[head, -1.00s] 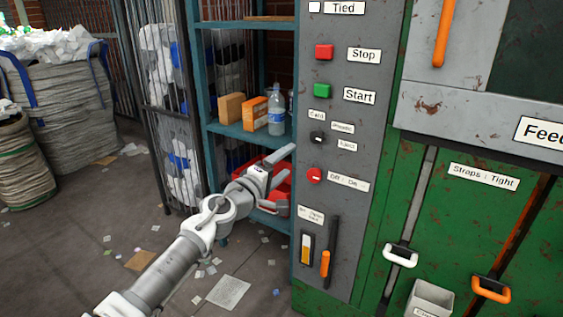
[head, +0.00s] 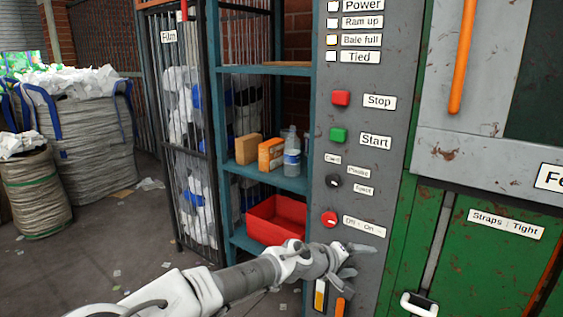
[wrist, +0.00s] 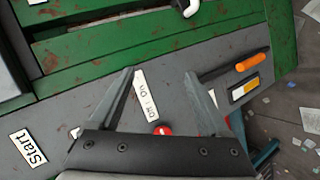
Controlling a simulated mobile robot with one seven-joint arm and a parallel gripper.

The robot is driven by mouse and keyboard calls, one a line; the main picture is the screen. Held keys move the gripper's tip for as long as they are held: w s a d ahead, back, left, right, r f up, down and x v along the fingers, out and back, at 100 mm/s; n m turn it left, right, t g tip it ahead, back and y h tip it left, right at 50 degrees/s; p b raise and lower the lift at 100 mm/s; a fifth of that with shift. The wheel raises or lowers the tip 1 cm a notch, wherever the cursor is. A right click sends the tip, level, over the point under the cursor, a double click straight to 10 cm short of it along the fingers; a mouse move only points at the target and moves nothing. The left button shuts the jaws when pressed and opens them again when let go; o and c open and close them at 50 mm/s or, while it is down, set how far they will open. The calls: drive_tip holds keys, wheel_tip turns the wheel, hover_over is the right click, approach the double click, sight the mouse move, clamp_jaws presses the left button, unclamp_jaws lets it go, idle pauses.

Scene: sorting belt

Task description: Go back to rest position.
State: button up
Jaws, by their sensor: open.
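My gripper (head: 362,262) is open and empty. In the head view it is at the lower middle, in front of the grey control panel (head: 385,130), just below the red Off/On knob (head: 330,219). In the wrist view my gripper (wrist: 160,85) has its two fingers spread, with the panel and the Off : On label (wrist: 146,94) showing between them. The red knob (wrist: 162,130) shows near the gripper's base. I cannot tell whether a fingertip touches the panel.
A teal shelf (head: 265,70) left of the panel holds boxes, a bottle (head: 291,155) and a red bin (head: 275,218). The green machine (head: 480,265) with white and orange handles is at right. Full sacks (head: 90,140) stand at left. Open floor (head: 100,250) lies lower left.

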drive_tip(key=s+f+m+g+y, duration=0.4)
drive_tip(key=s+f+g+y, duration=0.3)
drive_tip(key=s, duration=0.5)
drive_tip(key=s+a+r+t+y, duration=0.2)
drive_tip(key=s+r+t, duration=0.1)
drive_tip(key=s+r, duration=0.55)
drive_tip(key=s+a+r+t+y, duration=0.1)
drive_tip(key=s+a+r+t, duration=0.2)
drive_tip(key=s+r, duration=0.55)
wheel_tip(320, 180, up, 26)
drive_tip(key=p, duration=2.4)
drive_tip(key=shift+w+d+f, duration=0.15)
drive_tip(key=shift+w+d, duration=0.05)
drive_tip(key=shift+w, duration=0.25)
drive_tip(key=c, duration=0.5)
drive_tip(key=shift+d, duration=0.15)
